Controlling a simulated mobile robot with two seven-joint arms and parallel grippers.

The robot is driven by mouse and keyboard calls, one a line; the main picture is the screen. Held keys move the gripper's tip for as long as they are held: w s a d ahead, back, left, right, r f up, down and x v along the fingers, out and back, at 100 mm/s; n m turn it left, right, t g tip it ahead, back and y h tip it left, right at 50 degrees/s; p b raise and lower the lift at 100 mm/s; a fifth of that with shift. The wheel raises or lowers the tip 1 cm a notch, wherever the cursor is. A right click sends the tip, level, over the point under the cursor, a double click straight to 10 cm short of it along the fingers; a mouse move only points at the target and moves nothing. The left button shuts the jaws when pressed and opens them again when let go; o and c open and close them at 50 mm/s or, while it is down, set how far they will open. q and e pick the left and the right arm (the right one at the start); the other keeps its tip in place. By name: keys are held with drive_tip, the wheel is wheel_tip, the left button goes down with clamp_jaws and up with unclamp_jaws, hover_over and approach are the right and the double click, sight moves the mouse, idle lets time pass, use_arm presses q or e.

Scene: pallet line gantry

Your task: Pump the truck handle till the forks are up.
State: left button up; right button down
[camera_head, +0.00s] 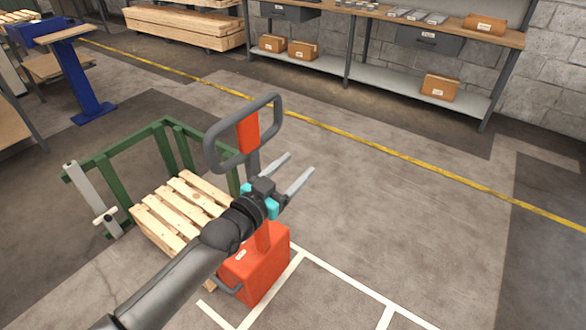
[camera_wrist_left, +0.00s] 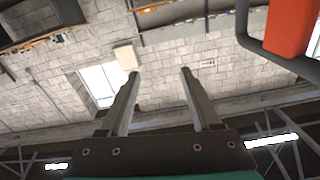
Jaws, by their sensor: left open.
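The truck handle (camera_head: 275,118) is a grey loop with an orange-red centre piece, standing upright above the orange-red truck body (camera_head: 262,270). Part of the handle also shows at the upper right of the left wrist view (camera_wrist_left: 290,28). My left gripper (camera_head: 301,167) is open and empty, with its two fingers pointing to the upper right in the head view. It appears just below the handle loop and in front of the handle's shaft; I cannot tell if they touch. The forks are not visible. A wooden pallet (camera_head: 185,212) lies beside the truck. My right gripper is not in view.
A green frame (camera_head: 165,127) stands around the pallet's far side. A workbench with shelves (camera_head: 390,85) holding boxes runs along the back wall. A blue stand (camera_head: 85,85) is at the left. The floor (camera_head: 400,220) to the right is clear.

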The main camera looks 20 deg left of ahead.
use_arm(q)
drive_tip(key=shift+c, duration=0.2)
clamp_jaws()
idle(1.1)
drive_tip(key=shift+o, duration=0.2)
unclamp_jaws()
drive_tip(key=p+v, duration=0.2)
drive_tip(key=v, duration=1.3)
drive_tip(key=shift+s, duration=0.15)
drive_tip(key=shift+c, duration=0.2)
